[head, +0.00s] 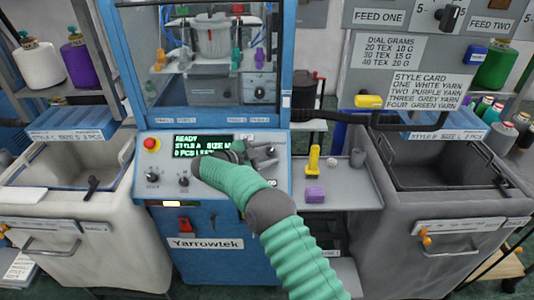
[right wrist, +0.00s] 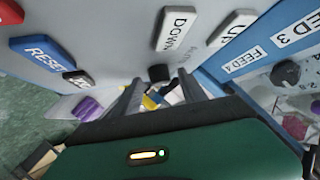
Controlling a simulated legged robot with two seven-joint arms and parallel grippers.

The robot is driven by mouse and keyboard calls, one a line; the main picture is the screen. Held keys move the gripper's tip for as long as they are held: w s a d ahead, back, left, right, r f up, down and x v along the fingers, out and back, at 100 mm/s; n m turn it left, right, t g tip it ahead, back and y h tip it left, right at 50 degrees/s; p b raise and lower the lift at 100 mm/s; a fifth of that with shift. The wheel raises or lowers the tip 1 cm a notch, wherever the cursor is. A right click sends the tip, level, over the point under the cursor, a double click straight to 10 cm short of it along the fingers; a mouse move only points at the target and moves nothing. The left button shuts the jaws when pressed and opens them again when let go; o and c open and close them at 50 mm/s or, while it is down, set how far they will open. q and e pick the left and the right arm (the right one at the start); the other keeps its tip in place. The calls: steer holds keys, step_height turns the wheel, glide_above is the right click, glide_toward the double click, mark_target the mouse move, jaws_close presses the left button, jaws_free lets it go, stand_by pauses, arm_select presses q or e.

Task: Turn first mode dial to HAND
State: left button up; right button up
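My right gripper (head: 262,158) is at the panel's right part, beyond the display, partly hidden by my green arm. In the right wrist view its two fingers (right wrist: 160,90) stand apart, with a small black knob (right wrist: 159,73) seen near the gap between their tips. I cannot tell whether they touch it or whether it is the first mode dial. My left gripper is not in view.
In the wrist view RESET (right wrist: 43,56), DOWN (right wrist: 176,28) and UP (right wrist: 231,26) buttons are close by. A red stop button (head: 152,144) is at the panel's left.

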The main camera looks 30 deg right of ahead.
steer(key=v, duration=1.7)
steer(key=shift+b, duration=0.35)
steer(key=shift+w+f, duration=0.1)
steer(key=shift+f, duration=0.05)
